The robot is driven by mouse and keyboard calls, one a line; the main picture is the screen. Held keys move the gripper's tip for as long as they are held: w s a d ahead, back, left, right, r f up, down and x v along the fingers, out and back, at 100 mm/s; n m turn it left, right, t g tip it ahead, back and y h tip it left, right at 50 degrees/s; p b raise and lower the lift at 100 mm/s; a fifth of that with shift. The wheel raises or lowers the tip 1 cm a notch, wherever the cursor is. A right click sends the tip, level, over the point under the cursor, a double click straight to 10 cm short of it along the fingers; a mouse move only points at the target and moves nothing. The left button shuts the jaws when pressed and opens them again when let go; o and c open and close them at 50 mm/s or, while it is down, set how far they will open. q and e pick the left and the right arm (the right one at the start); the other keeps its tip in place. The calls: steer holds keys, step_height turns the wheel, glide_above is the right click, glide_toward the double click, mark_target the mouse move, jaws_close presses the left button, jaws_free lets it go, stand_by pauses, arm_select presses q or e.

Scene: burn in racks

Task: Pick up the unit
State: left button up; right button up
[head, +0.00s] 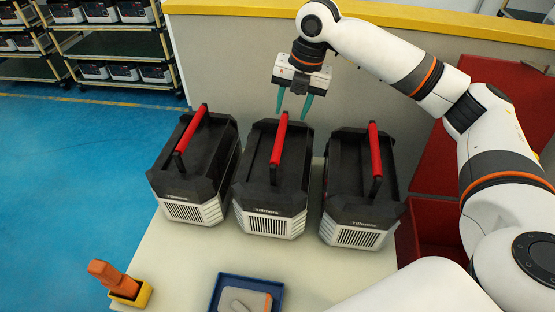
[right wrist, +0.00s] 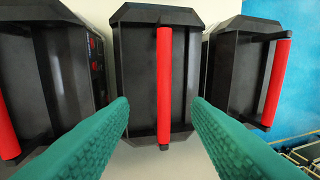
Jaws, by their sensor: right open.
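Three black-and-grey units with red top handles stand in a row on the table: the left unit (head: 192,165), the middle unit (head: 262,190) and the right unit (head: 347,190). My right gripper (head: 294,116) is open and empty, with green fingers, above the far end of the middle unit. In the right wrist view, the middle unit's red handle (right wrist: 165,85) runs upright in the picture, centred between the two spread green fingers (right wrist: 160,110). Neither finger appears to touch it. My left gripper is not in view.
The pale table (head: 160,262) carries an orange tool in a yellow holder (head: 122,284) and a blue tray (head: 222,284) at the front. A low wall with a yellow top (head: 240,10) stands behind. A red bin (head: 440,235) is at the right. Racks (head: 110,45) stand far left.

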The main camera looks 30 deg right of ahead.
mark_target(281, 136)
steer(key=f, duration=0.2)
steer(key=f+p, duration=0.1)
steer(key=f, duration=0.1)
steer(key=a+f, duration=0.1)
steer(key=f, duration=0.1)
steer(key=shift+w, duration=0.35)
steer(key=shift+w+a+f+p, duration=0.1)
steer(key=shift+w+f+p, duration=0.25)
steer(key=shift+f, duration=0.2)
steer(key=f, duration=0.1)
steer(key=f+p, duration=0.1)
steer(key=f, duration=0.1)
steer(key=shift+w+a+f, duration=0.2)
steer(key=shift+w+a, duration=0.1)
steer(key=shift+a, duration=0.05)
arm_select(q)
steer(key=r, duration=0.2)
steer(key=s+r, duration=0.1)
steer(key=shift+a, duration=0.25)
arm_select(e)
steer(key=shift+w+f, duration=0.1)
steer(key=shift+f, duration=0.4)
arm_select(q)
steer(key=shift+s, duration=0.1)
arm_select(e)
steer(key=shift+c, duration=0.2)
jaws_close()
steer(key=shift+r, duration=0.1)
